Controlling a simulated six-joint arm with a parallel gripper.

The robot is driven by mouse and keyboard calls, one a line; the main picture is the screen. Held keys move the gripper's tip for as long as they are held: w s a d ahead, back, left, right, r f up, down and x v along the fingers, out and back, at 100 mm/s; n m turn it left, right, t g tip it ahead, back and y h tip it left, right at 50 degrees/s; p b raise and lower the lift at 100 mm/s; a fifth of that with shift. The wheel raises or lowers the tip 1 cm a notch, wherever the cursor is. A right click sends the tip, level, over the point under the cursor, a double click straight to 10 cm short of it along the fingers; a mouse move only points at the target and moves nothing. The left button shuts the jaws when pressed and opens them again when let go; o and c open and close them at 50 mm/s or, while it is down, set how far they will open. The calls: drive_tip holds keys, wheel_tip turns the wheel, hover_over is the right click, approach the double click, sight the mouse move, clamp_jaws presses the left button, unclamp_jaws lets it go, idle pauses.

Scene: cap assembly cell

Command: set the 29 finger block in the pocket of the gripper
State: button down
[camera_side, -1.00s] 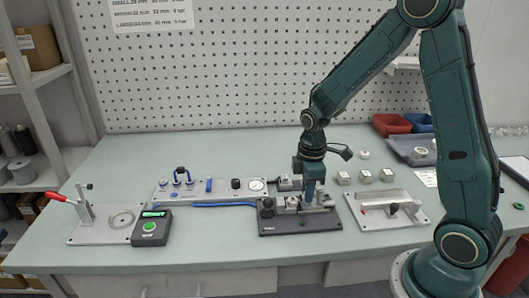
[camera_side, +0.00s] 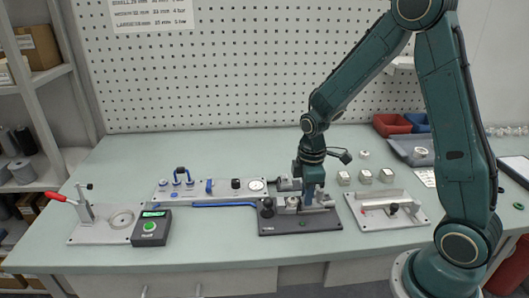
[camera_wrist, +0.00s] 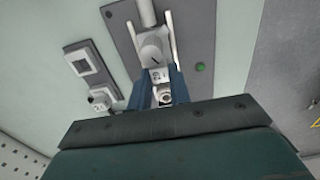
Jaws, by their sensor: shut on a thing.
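My gripper (camera_wrist: 162,92) has two blue fingers, shut on a small light-grey finger block (camera_wrist: 159,75) marked 29 in the wrist view. In the side view my gripper (camera_side: 313,200) points down over the right half of a dark fixture plate (camera_side: 270,230). The silver workpiece gripper (camera_wrist: 152,48) lies on that plate, directly beyond the block in the wrist view. The block and the workpiece look close together or touching. My fingers and the block cover the pocket, so I cannot tell whether the block is seated.
A black knob (camera_side: 267,204) stands on the fixture's left side. A pneumatic panel (camera_side: 222,188) with a gauge is behind it, and a light tray (camera_side: 370,219) is to the right. Several pale cubes (camera_side: 364,176) stand behind the tray. The front table strip is clear.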

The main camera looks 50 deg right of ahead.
drive_tip(key=c, duration=1.2)
unclamp_jaws()
drive_tip(key=shift+r, duration=0.15)
wheel_tip(320, 180, up, 14)
drive_tip(key=shift+f, duration=0.25)
